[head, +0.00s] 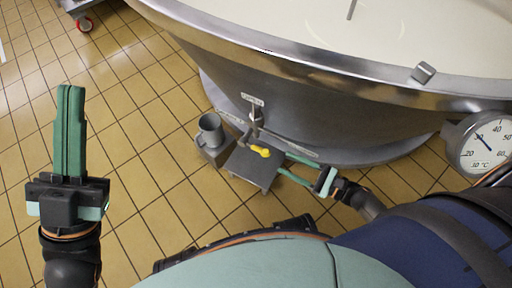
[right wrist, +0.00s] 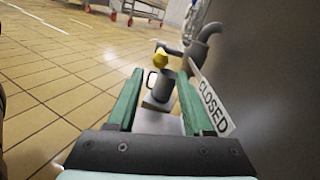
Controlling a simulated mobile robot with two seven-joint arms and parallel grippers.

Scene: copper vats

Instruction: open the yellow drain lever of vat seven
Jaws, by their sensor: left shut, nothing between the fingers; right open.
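The steel vat (head: 300,110) holds pale liquid. Its drain valve (head: 256,117) juts from the lower wall, with a yellow-tipped lever (head: 261,151) pointing toward the lower right. In the right wrist view the yellow tip (right wrist: 161,59) shows ahead, beyond my fingers and near the middle of their gap, with the drain pipe (right wrist: 200,45) behind it. My right gripper (head: 282,165) is open and empty, just right of the lever, fingers toward it, apart from it. My left gripper (head: 71,88) is shut and empty, far left over the floor. The vat's number is not readable.
A CLOSED sign (right wrist: 213,106) lies along the vat wall, close beside my right finger. A grey jug (head: 210,131) stands left of the valve, and a low grey stand (head: 253,171) sits under the lever. A dial thermometer (head: 485,145) is at right.

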